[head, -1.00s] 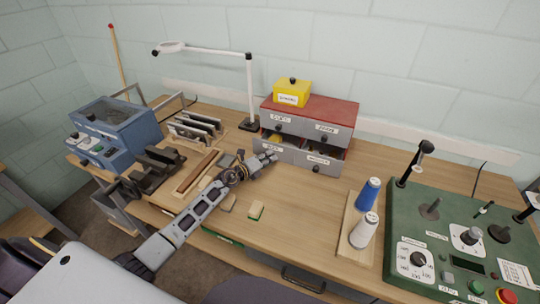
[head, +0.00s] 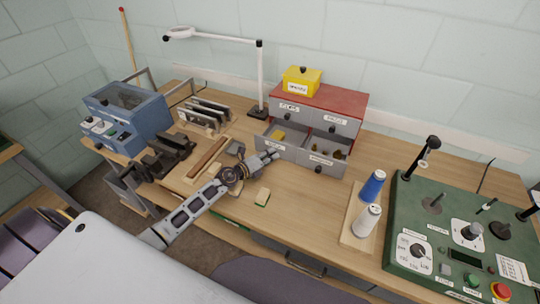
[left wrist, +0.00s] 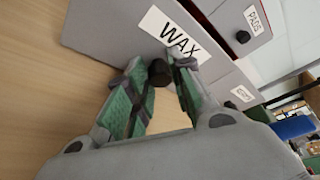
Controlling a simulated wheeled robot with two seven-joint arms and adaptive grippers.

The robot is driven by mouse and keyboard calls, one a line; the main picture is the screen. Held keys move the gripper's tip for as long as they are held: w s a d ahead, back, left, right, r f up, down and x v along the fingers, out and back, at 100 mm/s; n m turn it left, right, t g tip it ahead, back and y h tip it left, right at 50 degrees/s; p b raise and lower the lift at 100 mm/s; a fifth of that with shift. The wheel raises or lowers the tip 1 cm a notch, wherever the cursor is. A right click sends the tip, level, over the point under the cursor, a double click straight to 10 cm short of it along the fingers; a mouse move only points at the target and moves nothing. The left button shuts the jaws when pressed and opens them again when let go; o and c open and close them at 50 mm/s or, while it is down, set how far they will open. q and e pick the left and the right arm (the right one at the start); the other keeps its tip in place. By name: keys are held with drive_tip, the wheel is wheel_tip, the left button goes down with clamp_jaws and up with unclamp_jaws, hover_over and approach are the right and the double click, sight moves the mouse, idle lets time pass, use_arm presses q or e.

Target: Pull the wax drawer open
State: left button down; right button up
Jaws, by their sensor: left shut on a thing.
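The wax drawer (head: 264,139) is the lower left one of a grey cabinet with a red top (head: 322,97). In the head view the fingers hide part of the drawer front and the knob. My right gripper is not in view.
The lower right drawer (head: 318,161) also stands out, with brown pieces inside. A lamp (head: 260,80) stands left of the cabinet. The table between is mostly clear.

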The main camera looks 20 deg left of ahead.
sight(269, 141)
use_arm(q)
drive_tip(key=c, duration=1.5)
unclamp_jaws()
drive_tip(key=shift+r, duration=0.25)
drive_tip(key=shift+w+a+r, duration=0.1)
drive_tip(key=shift+w+r, duration=0.05)
drive_tip(key=shift+r, duration=0.75)
drive_tip(key=shift+w+r, duration=0.15)
drive_tip(key=shift+r, duration=0.7)
drive_tip(key=shift+o, duration=0.8)
drive_tip(key=shift+w+a+r, duration=0.15)
drive_tip(key=shift+r, duration=0.6)
drive_tip(key=o, duration=0.3)
drive_tip(key=shift+w+r, duration=0.1)
drive_tip(key=shift+r, duration=0.8)
drive_tip(key=shift+s+r, duration=0.25)
drive_tip(key=shift+r, duration=0.3)
drive_tip(key=shift+s+r, duration=0.25)
drive_tip(key=shift+r, duration=0.3)
drive_tip(key=c, duration=0.5)
drive_tip(key=shift+o, duration=0.2)
drive_tip(key=shift+r, duration=0.2)
